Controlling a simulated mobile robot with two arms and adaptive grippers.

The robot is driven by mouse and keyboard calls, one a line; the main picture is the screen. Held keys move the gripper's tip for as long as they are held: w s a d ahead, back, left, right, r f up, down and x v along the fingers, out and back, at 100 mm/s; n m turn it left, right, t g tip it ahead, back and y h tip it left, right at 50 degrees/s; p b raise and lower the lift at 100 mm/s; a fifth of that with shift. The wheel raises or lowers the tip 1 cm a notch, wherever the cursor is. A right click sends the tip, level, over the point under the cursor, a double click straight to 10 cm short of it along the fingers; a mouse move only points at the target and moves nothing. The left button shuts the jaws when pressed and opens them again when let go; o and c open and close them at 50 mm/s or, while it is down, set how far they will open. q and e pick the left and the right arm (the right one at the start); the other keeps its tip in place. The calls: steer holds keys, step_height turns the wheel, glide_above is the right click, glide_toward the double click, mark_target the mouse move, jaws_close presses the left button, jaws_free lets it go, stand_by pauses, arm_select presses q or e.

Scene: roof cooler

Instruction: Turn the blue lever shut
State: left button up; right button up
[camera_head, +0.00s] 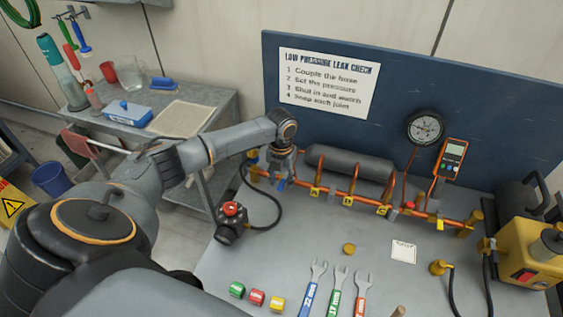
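The blue lever (282,185) shows as a small blue piece at the left end of the copper pipe run (335,191) on the bench. My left arm reaches in from the left, and my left gripper (280,165) points down right above the lever. The gripper covers part of the lever and the valve there. Its fingers are small and dark, so I cannot tell whether they are open or shut, or whether they touch the lever. My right gripper is not in view.
A grey cylinder (348,163) lies behind the pipes. A black hose (279,205) curves to a red-knobbed regulator (231,211) left of the lever. Several spanners and coloured blocks lie at the bench front. A gauge (425,128) and yellow pump (528,255) stand right. A blue board (480,110) closes the back.

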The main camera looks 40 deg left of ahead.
mark_target(281, 184)
arm_select(q)
step_height(281, 184, up, 12)
stand_by(0.7)
steer(key=shift+s+f, duration=0.1)
stand_by(0.4)
